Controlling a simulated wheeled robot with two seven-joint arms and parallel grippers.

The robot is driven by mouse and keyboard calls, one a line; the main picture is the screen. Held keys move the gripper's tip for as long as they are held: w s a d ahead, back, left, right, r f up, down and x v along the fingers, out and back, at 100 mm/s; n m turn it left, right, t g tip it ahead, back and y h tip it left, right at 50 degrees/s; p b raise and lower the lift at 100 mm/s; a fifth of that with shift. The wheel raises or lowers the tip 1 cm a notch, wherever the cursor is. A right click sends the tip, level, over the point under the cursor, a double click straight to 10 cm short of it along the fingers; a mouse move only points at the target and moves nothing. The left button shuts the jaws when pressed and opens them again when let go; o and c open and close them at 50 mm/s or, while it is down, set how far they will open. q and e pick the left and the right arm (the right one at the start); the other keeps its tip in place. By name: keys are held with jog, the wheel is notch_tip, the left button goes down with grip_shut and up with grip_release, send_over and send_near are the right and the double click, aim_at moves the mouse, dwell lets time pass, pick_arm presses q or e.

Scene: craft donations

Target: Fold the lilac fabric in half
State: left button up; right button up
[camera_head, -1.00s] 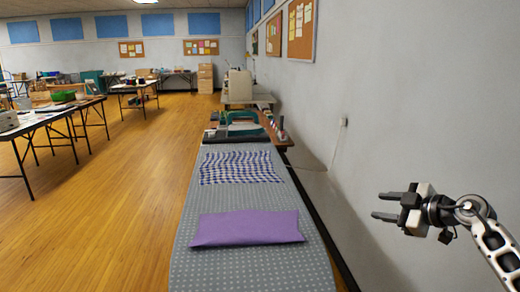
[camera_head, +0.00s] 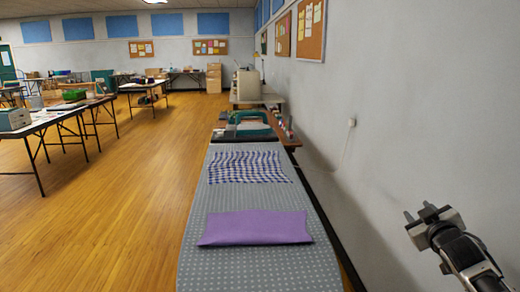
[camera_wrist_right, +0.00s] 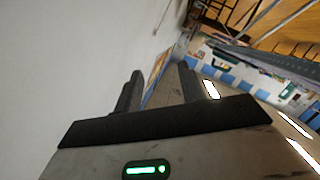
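The lilac fabric (camera_head: 256,228) lies as a flat, roughly rectangular piece across the near part of a long grey patterned board (camera_head: 250,268). It looks purple and smooth. My right gripper (camera_head: 420,213) is at the right of the head view, beside the wall and well apart from the fabric. Its two fingers are spread with nothing between them. In the right wrist view the fingers (camera_wrist_right: 158,92) also stand apart and empty, and no fabric shows there. My left gripper is not in view.
A blue-and-white checked cloth (camera_head: 247,167) lies farther along the board. Beyond it stand a green-framed item (camera_head: 248,126) and a beige machine (camera_head: 246,86). The wall (camera_head: 375,130) runs close along the right. Open wooden floor (camera_head: 130,200) lies to the left, with tables farther off.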

jog(key=s+a+f+g+y, duration=0.1)
jog(key=s+a+f+y, duration=0.1)
jog(key=s+a+f, duration=0.5)
jog(key=s+a+f+g+y, duration=0.15)
jog(key=s+a+f, duration=0.25)
jog(key=a+f, duration=0.45)
jog(key=s+a+f+g+y, duration=0.1)
jog(key=s+a+f, duration=0.2)
jog(key=s+a, duration=0.4)
jog(key=s+a+f+m+g+y, duration=0.1)
jog(key=s+a, duration=0.5)
jog(key=s, duration=0.8)
jog(key=shift+a+f+m+y, duration=0.35)
jog(key=shift+f+y, duration=0.3)
jog(key=shift+f, duration=0.3)
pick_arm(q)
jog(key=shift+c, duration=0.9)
pick_arm(e)
jog(key=shift+s+a+g, duration=0.1)
jog(key=shift+s+g, duration=0.1)
jog(key=shift+g, duration=0.05)
jog(key=shift+c, duration=0.9)
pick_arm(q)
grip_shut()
pick_arm(e)
grip_shut()
